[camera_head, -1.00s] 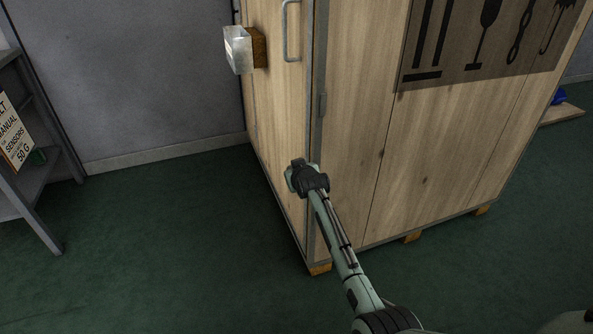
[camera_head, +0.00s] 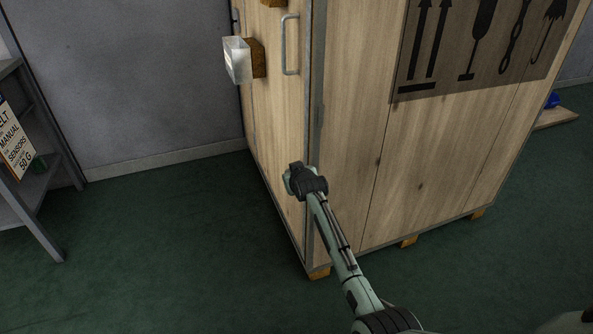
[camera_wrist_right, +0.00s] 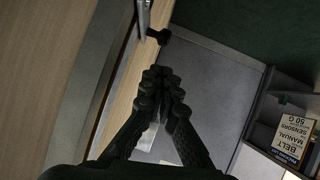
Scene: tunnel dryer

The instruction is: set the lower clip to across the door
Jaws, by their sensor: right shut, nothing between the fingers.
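In the right wrist view, which is upside down, a small dark knob-like piece (camera_wrist_right: 158,36) sits beside a metal bar (camera_wrist_right: 143,15) at the edge of the wooden door (camera_wrist_right: 128,98). It looks like the lower clip; I cannot tell for sure how it is turned. In the head view my right arm hides that spot. My right gripper (camera_head: 297,180) is in front of the door's lower part, near the crate's corner. In the wrist view its fingers (camera_wrist_right: 165,75) are together and empty, apart from the dark piece. My left gripper is not in view.
The tall wooden crate (camera_head: 365,150) has a metal-edged corner and a door handle (camera_head: 285,45). A clear box (camera_head: 238,60) on a wooden block juts from the door. A grey shelf (camera_head: 40,190) with a sign stands left. The green floor (camera_head: 170,250) between is free.

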